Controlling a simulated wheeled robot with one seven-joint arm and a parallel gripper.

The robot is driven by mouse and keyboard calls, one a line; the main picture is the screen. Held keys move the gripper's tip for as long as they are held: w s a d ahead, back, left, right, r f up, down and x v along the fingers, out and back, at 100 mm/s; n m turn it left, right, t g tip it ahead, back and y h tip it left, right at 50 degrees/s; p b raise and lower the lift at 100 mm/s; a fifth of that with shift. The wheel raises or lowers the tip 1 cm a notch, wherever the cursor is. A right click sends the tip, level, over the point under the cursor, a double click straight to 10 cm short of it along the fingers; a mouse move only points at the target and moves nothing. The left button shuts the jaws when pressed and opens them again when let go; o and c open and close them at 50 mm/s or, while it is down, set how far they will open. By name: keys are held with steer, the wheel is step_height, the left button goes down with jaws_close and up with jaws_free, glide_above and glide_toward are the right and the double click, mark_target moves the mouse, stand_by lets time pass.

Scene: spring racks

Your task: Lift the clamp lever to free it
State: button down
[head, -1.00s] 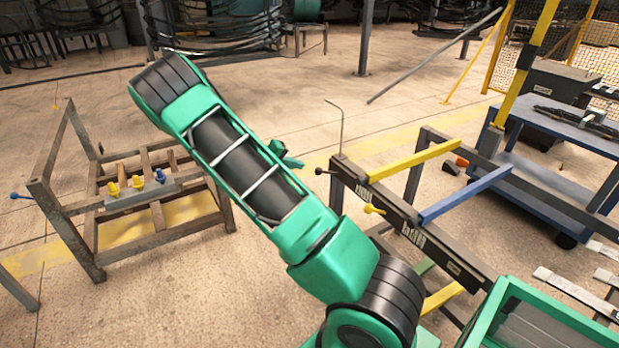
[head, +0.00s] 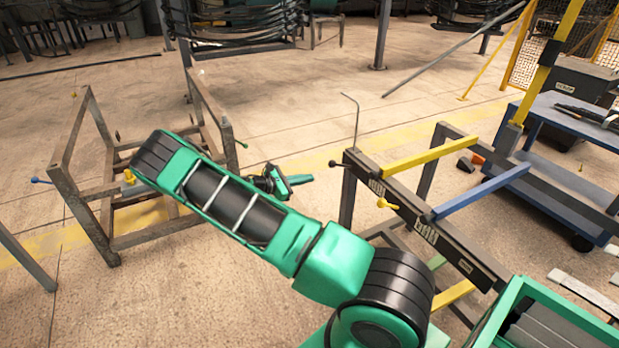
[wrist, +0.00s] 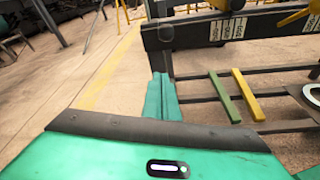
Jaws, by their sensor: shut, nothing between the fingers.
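The right-hand rack has a dark rail (head: 436,236) with white labels. Several levers show, and I cannot tell which is the clamp lever. A yellow-knobbed lever (head: 387,203) sticks out at the rail. A black ball-ended lever (head: 333,163) is at the rail's far end. My gripper (head: 311,179) has green fingers and is just left of the black ball, apart from it in the picture. In the wrist view my gripper (wrist: 160,85) is shut and empty, with its tips near the rail end (wrist: 158,36). Depth between them is unclear.
A rusty left-hand rack (head: 66,180) carries a blue ball lever (head: 38,180); my arm covers part of it. Yellow (head: 430,157) and blue (head: 482,191) bars extend from the right-hand rack. A green bin (head: 512,290) and blue cart (head: 560,125) stand right. Floor between the racks is open.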

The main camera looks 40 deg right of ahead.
mark_target(339, 165)
steer(key=s+d+r, duration=0.1)
steer(key=s+d, duration=0.1)
steer(key=d, duration=0.5)
steer(key=shift+d+r, duration=0.3)
steer(key=shift+r, duration=0.05)
steer(key=shift+s+r, duration=0.1)
steer(key=shift+s+d+r, duration=0.15)
steer(key=shift+s+r, duration=0.05)
steer(key=shift+r, duration=0.7)
